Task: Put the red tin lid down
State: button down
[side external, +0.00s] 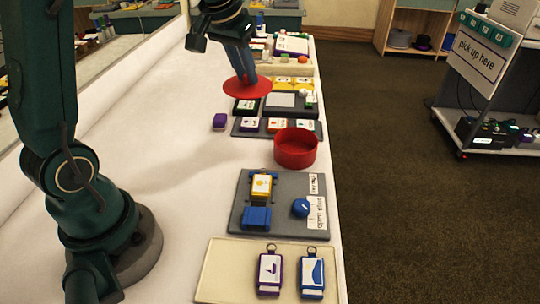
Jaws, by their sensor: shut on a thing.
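The red tin lid (240,88) is a thin round red disc, held above the far part of the white table. My gripper (246,78) is shut on it from above, the fingertips meeting the lid near its middle. The lid looks nearly level. A red round tin (295,149) with an open top stands on the table, nearer the camera and to the right of the lid. The lid and the tin are apart. The exact height of the lid above the things below it is hard to tell.
Under and around the lid are dark trays (250,130) with small cards and boxes. Nearer are a grey tray (240,218) with a yellow tag and blue pieces, and a cream tray (225,270) with two tags. The left of the white table (150,130) is clear.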

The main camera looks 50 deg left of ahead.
jog(key=s+a+f+n, duration=0.1)
jog(key=s+a+f, duration=0.15)
jog(key=s, duration=0.35)
jog(key=s+a+f, duration=0.2)
jog(key=s+a, duration=0.2)
jog(key=s, duration=0.2)
jog(key=w+d+f, duration=0.4)
jog(key=w+d, duration=0.1)
jog(key=w+d+f, duration=0.2)
jog(key=shift+w+d+f, duration=0.25)
jog(key=shift+w+d, duration=0.05)
jog(key=shift+d, duration=0.1)
jog(key=shift+f, duration=1.95)
jog(key=shift+f, duration=0.1)
jog(key=c, duration=0.8)
grip_release()
jog(key=shift+o, duration=0.2)
